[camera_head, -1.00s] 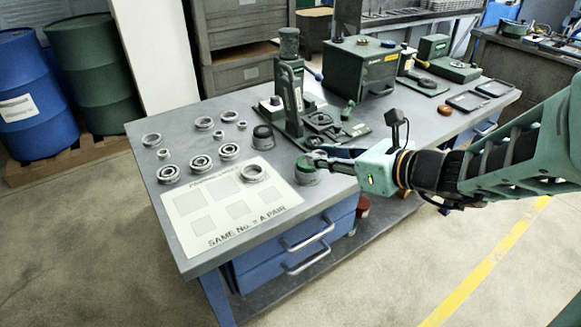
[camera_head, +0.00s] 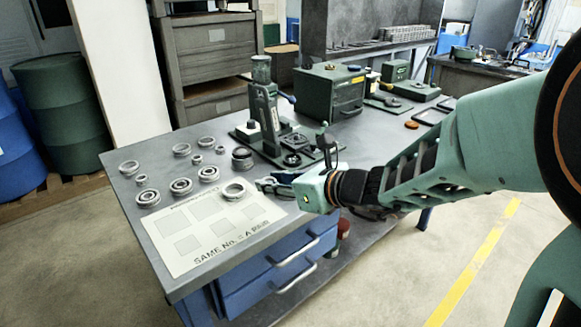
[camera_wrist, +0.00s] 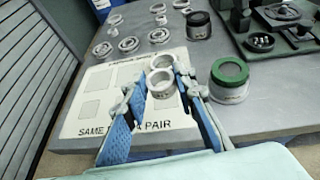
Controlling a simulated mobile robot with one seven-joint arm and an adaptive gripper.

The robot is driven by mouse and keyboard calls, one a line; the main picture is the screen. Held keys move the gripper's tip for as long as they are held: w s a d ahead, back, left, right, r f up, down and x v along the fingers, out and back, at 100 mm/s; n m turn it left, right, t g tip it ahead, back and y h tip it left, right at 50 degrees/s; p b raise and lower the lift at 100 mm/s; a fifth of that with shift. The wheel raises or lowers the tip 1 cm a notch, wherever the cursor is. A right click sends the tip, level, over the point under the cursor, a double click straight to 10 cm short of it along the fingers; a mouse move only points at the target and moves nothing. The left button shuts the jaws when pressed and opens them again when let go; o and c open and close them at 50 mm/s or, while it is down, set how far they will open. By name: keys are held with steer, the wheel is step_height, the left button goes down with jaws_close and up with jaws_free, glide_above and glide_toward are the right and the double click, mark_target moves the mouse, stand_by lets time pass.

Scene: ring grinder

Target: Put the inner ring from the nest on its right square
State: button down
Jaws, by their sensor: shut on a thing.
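My gripper (camera_wrist: 163,92) is shut on a small pale metal ring (camera_wrist: 162,85), the inner ring, held between its blue-padded fingers. In the head view, my gripper (camera_head: 264,186) is beside the right end of the white sheet (camera_head: 178,262), and the held ring is hard to make out. A larger ring (camera_head: 234,190) lies on the sheet's upper right square; in the wrist view this ring (camera_wrist: 162,62) shows just beyond the held one. The green-topped nest (camera_wrist: 229,72) stands right of my gripper with no ring visible in it. Other printed squares (camera_wrist: 98,79) are bare.
Several loose rings and bearings (camera_head: 181,186) lie behind the sheet. A dark round holder (camera_head: 242,158) stands at their right. A green press (camera_head: 265,115) and a green cabinet (camera_head: 329,90) stand farther back. The sheet's left and front parts are clear.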

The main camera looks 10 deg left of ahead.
steer(key=b, duration=0.2)
glide_above(257, 214)
steer(key=f, duration=0.5)
steer(key=shift+s+d+f, duration=0.1)
steer(key=shift+d+f, duration=0.1)
steer(key=shift+d, duration=0.15)
steer(key=f, duration=0.3)
steer(key=shift+a+f+b, duration=0.2)
steer(key=shift+a+b, duration=0.15)
steer(key=shift+b, duration=0.05)
steer(key=shift+f, duration=0.2)
steer(key=shift+f+b, duration=0.25)
steer(key=shift+b, duration=0.05)
steer(key=c, duration=1.6)
jaws_free()
steer(key=shift+r, duration=0.1)
steer(key=shift+r, duration=0.15)
